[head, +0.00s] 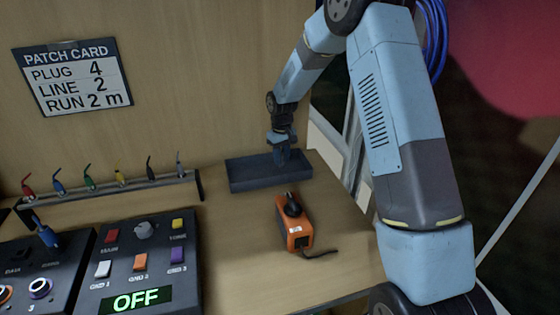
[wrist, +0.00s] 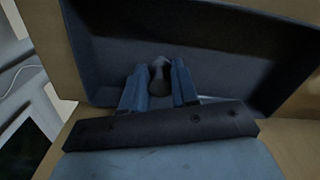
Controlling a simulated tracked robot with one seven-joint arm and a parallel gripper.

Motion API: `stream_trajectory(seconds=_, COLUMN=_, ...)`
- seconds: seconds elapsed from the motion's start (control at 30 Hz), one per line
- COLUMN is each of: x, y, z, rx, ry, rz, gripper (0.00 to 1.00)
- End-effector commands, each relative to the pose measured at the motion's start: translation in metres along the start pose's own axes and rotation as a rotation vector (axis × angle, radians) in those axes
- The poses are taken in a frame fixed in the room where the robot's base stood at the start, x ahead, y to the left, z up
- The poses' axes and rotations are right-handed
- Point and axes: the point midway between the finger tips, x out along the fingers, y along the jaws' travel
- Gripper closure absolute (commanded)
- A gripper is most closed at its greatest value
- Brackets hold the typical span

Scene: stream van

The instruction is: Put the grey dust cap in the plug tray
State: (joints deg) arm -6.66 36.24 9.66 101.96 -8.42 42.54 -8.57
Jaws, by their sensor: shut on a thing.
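The plug tray (head: 243,176) is a dark, shallow open box on the bench against the back wall. In the wrist view the tray (wrist: 235,75) fills most of the picture beyond my fingers. My gripper (head: 283,158) is over the right half of the tray, pointing down. In the wrist view my gripper (wrist: 159,70) has its two blue fingers closed on a small dark grey rounded piece, the grey dust cap (wrist: 158,77). The fingers hide part of the cap. Whether the cap touches the tray floor I cannot tell.
An orange device (head: 297,233) with a black top and cable stands in front of the tray. A rack (head: 110,200) of several coloured plugs is at the left. A control panel (head: 145,265) showing OFF is at the front left. A patch card (head: 72,78) hangs on the wall.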

Motion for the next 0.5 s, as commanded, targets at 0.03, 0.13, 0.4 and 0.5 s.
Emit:
stream_trajectory(seconds=0.03, x=0.008, y=-0.001, z=0.001, rx=-0.001, ry=-0.003, rz=-0.001, gripper=1.00)
stream_trajectory(seconds=0.13, x=0.017, y=-0.001, z=0.000, rx=-0.001, ry=0.000, rz=0.000, gripper=1.00)
stream_trajectory(seconds=0.4, x=0.018, y=-0.001, z=0.000, rx=-0.002, ry=0.000, rz=0.000, gripper=1.00)
stream_trajectory(seconds=0.5, x=0.019, y=-0.001, z=0.000, rx=-0.002, ry=0.000, rz=0.000, gripper=0.69)
